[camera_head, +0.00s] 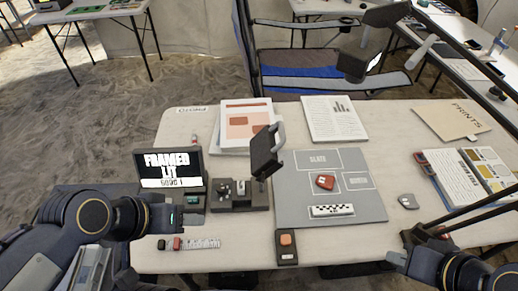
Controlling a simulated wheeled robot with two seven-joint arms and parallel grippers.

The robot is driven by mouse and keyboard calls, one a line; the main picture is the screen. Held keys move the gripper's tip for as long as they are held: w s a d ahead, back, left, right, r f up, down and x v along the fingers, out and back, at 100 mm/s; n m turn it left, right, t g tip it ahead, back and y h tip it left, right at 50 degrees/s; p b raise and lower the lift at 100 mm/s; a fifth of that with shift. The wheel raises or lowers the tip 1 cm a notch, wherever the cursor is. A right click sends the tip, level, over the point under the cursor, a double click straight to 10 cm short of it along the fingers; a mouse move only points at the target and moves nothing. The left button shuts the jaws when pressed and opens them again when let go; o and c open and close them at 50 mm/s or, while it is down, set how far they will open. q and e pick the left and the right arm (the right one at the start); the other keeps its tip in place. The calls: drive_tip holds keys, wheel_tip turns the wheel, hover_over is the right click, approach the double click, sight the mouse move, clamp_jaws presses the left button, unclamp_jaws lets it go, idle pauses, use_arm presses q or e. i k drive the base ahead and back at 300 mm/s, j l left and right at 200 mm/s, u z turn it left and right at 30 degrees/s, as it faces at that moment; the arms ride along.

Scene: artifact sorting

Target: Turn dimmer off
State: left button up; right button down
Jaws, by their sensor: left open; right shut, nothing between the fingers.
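No part is clearly labelled as a dimmer. A small dark box with an orange top (287,246) sits at the table's front edge, below the grey mat. A dark base with small knobs or fittings (238,195) stands left of the mat, with a tilted dark panel (265,152) above its right end. My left gripper (165,216) is open in front of the display screen, left of the dark base; its fingertips are hard to make out. My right gripper (396,258) is shut and empty at the lower right, apart from the orange-topped box.
The grey mat (292,208) holds a red piece (326,181) and a checkered scale bar (332,211). Sheets (335,120) and a folder (451,119) lie farther back.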

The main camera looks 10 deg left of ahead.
sight(221, 189)
drive_tip(key=k+j+u, duration=0.1)
drive_tip(key=j+u, duration=0.35)
drive_tip(key=j, duration=0.2)
drive_tip(key=j+u, duration=0.5)
drive_tip(key=j, duration=0.15)
